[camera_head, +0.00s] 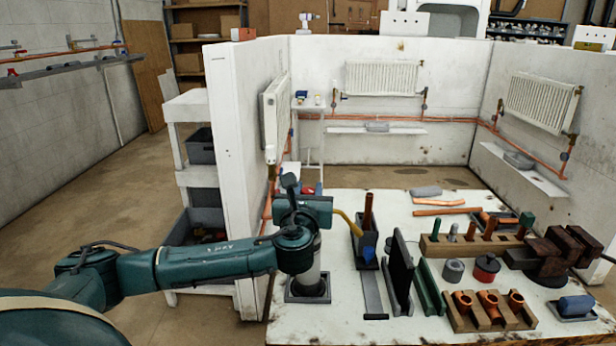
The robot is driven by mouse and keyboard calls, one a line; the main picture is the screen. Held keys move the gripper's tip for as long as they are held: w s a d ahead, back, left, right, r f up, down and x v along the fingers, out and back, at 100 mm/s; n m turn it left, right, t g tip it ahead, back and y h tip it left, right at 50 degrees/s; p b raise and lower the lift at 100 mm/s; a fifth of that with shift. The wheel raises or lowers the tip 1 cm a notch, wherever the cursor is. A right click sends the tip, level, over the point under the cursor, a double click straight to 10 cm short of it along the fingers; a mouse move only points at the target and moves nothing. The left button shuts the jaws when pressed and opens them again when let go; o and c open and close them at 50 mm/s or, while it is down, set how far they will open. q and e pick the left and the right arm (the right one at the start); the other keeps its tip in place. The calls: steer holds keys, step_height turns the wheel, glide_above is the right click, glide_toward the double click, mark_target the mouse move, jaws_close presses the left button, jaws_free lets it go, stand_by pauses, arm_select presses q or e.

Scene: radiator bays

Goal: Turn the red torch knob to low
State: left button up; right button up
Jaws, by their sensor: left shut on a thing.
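The torch stands upright at the front left of the white workbench (345,325). Its pale cylinder (313,278) sits in a dark square holder (308,292), and a yellow-brown curved tube (348,222) reaches right from its top. My left arm comes in from the left, and my left gripper (290,212) is at the top of the torch, shut on it. The red knob is hidden behind my wrist and gripper, so its setting cannot be read. My right gripper is not in view.
Right of the torch stand a dark tool holder (366,244), upright dark plates (401,262), a red tin (486,268) and wooden blocks with copper fittings (489,312). A white partition (235,150) stands close behind my left arm. Radiators (381,78) hang on the bay walls.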

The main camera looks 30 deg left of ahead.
arm_select(q)
steer(key=n+g+y+p, duration=0.2)
steer(key=n+y, duration=0.1)
steer(key=y, duration=0.1)
steer(key=shift+r+g+p, duration=0.1)
steer(key=shift+g+p, duration=0.25)
steer(key=shift+g, duration=0.05)
steer(key=shift+n+g+y, duration=0.3)
steer(key=shift+n+y, duration=0.1)
steer(key=shift+y, duration=0.1)
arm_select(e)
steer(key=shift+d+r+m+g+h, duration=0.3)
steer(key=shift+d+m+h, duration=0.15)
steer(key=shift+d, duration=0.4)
arm_select(q)
steer(key=shift+g+p, duration=0.3)
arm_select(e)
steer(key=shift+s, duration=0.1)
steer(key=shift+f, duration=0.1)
arm_select(q)
steer(key=o, duration=0.9)
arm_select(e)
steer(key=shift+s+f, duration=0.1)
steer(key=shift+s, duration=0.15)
arm_select(q)
steer(key=shift+o, duration=0.2)
